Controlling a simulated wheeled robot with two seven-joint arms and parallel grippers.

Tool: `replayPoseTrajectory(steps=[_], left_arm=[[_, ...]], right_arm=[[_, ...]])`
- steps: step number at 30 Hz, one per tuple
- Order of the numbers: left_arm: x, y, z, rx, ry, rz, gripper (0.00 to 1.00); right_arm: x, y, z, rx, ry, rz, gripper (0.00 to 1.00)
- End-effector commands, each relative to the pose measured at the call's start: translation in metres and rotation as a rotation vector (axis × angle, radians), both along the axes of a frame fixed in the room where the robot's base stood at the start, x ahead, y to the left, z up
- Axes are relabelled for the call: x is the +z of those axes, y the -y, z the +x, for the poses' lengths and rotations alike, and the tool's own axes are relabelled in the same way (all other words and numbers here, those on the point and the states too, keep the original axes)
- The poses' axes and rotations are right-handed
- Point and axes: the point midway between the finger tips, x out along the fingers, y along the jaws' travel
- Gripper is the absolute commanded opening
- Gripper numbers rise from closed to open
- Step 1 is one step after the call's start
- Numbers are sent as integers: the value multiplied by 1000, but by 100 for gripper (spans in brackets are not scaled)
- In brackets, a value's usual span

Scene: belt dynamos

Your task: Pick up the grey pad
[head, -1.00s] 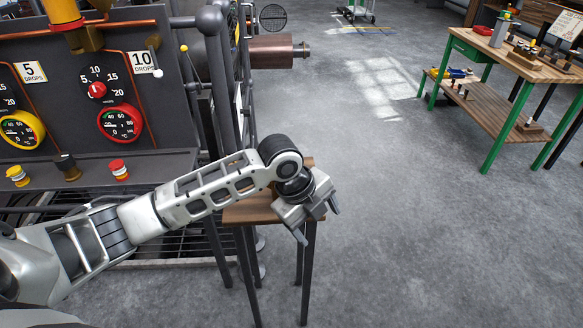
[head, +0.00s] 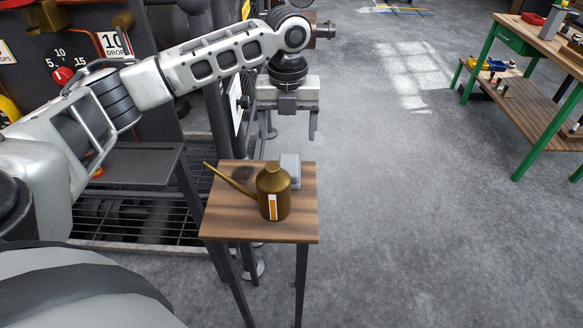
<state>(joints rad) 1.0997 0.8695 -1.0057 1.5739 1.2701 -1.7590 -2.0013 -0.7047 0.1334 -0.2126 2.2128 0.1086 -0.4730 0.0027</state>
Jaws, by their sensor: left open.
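A small light grey block, which looks like the grey pad (head: 291,166), is on the small wooden-topped table (head: 302,220). It is behind a brass oil can (head: 270,197), which hides its lower left part. My left gripper (head: 288,128) is open and empty. It points down, above and beyond the pad, apart from it, with its two fingers spread left and right. My right gripper is not in view.
A machine panel (head: 40,70) with dials is at left. A green-legged workbench (head: 530,100) is at right. The floor (head: 410,200) between is clear.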

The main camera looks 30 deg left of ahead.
Motion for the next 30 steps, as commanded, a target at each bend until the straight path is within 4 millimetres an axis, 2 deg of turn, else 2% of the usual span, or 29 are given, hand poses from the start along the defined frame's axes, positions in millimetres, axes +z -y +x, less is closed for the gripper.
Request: replayPoseTrajectory(steps=[1, 6, 14, 21, 25, 30], left_arm=[[-14, 0, -1, 1, -3, 1, 75], [-44, 0, 0, 0, -1, 0, 75], [-63, 0, 0, 0, 1, 1, 75], [-99, -1, 1, 1, 0, 0, 75], [-108, -1, 1, 1, 2, 0, 75], [-109, -1, 1, 0, 3, 1, 75]], right_arm=[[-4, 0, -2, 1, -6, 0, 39], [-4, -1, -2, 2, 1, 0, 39], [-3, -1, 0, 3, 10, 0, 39], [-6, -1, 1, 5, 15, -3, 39], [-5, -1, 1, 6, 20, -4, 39], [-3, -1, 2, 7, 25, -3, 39]])
